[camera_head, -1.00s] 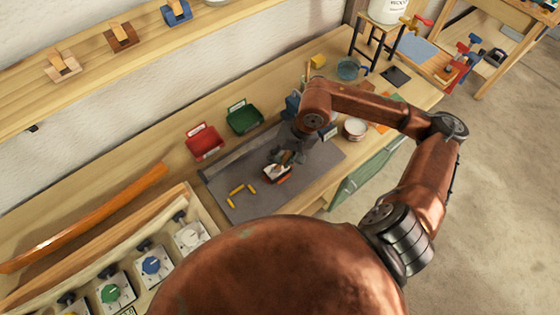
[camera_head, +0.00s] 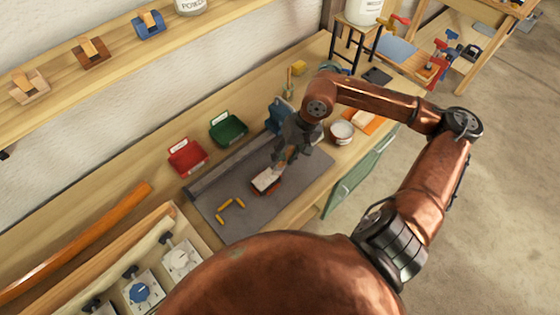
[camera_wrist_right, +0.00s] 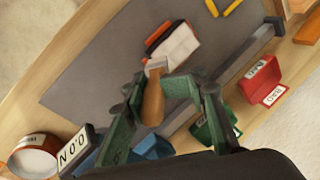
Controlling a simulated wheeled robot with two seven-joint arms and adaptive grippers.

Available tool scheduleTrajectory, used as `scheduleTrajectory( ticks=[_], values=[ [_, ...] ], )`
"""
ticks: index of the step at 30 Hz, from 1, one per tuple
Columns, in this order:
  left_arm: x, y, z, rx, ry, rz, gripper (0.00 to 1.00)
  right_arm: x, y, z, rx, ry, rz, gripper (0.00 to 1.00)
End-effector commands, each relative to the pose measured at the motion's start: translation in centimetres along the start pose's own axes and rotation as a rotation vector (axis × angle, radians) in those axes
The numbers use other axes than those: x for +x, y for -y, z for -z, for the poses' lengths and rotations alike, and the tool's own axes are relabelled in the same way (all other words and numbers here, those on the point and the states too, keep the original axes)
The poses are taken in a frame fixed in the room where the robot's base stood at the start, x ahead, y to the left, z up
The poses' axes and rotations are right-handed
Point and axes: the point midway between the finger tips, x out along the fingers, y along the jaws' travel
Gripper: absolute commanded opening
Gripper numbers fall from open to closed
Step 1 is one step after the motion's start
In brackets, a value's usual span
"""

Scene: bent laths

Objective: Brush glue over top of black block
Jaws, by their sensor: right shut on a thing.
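The black block (camera_head: 266,185) lies on the grey mat (camera_head: 228,193), with a pale top and orange showing at its edge. In the right wrist view the block (camera_wrist_right: 155,46) shows black and orange sides beside a pale patch. My right gripper (camera_head: 288,150) is shut on the wooden handle of a brush (camera_head: 278,166). In the right wrist view the brush handle (camera_wrist_right: 153,103) sits between the fingers, its metal band (camera_wrist_right: 156,64) towards the block. Brush tip and pale patch run together, so I cannot tell whether they touch. My left gripper is out of view.
A round tin (camera_head: 342,131) stands right of the gripper. Several yellow pieces (camera_head: 229,208) lie on the mat. Red (camera_head: 187,156) and green (camera_head: 228,129) bins stand behind it. A long orange lath (camera_head: 75,243) lies at left.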

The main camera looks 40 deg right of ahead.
Motion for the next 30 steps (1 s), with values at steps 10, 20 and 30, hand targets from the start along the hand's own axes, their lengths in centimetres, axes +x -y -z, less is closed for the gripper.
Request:
scheduleTrajectory(
  ticks=[10,20,30],
  values=[
    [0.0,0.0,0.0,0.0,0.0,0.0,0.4,-0.2,-0.1,0.1,-0.001,-0.001,0.001,0.0],
    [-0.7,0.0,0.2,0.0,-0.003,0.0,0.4,-2.5,0.7,0.2,-0.001,-0.004,0.0,0.0],
    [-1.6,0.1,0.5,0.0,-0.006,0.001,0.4,-5.5,1.6,0.3,0.0,-0.003,0.001,0.0]
  ],
)
